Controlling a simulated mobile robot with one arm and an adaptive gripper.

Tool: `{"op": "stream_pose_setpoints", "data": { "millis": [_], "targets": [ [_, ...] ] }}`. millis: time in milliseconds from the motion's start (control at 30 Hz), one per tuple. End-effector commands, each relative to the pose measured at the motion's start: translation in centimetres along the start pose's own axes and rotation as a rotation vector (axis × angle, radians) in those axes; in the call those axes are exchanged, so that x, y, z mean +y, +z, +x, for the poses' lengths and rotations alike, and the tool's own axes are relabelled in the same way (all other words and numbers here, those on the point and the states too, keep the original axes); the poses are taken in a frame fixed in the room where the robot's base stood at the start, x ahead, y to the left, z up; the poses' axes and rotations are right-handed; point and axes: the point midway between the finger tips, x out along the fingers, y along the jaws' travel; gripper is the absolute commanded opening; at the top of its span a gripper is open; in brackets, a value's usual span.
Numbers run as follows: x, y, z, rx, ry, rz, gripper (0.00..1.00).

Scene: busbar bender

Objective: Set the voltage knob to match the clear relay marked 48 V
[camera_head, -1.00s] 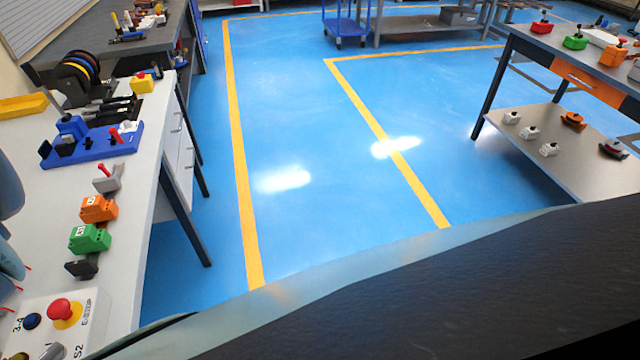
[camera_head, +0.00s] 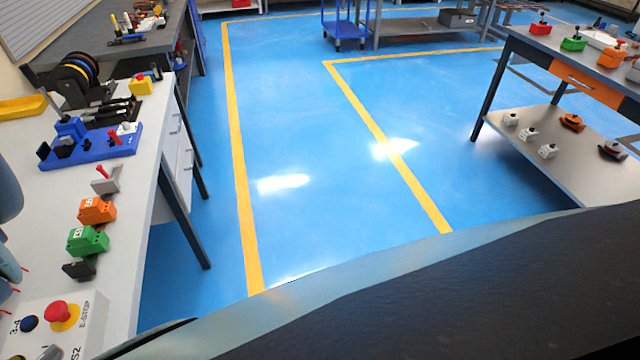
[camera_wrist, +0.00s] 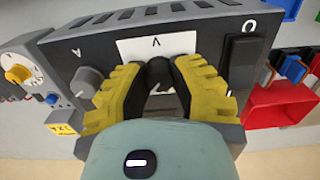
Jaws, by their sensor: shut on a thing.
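The power supply (camera_wrist: 60,70) fills the wrist view, with its dark front panel towards me. The voltage knob sits at its middle below a white label marked V (camera_wrist: 150,46); the fingers hide nearly all of it, so I cannot read its setting. My gripper (camera_wrist: 159,76), with yellow fingers and black pads, is shut on this knob. A grey knob (camera_wrist: 87,82) near the letter A is to the left, apart from the fingers. No clear relay marked 48 V can be made out; an orange unit (camera_head: 97,211) and a green unit (camera_head: 87,240) stand on the left bench.
A black rocker switch (camera_wrist: 243,62) is close right of my fingers. A grey box with a yellow dial (camera_wrist: 18,74) is at left, a red bin (camera_wrist: 280,104) at right. In the head view, a control box with a red emergency stop (camera_head: 58,312) stands on the bench (camera_head: 132,215).

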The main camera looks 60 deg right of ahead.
Motion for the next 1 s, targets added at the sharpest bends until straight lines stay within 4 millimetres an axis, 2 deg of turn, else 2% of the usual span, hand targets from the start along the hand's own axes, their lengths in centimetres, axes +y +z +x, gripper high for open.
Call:
{"op": "stream_pose_setpoints", "data": {
  "millis": [433,1000],
  "targets": [
    [-0.06,0.08,0.02,-0.003,0.002,0.259,0.0],
    [-0.11,0.1,0.05,-0.004,0.001,0.311,0.0]
  ]
}}
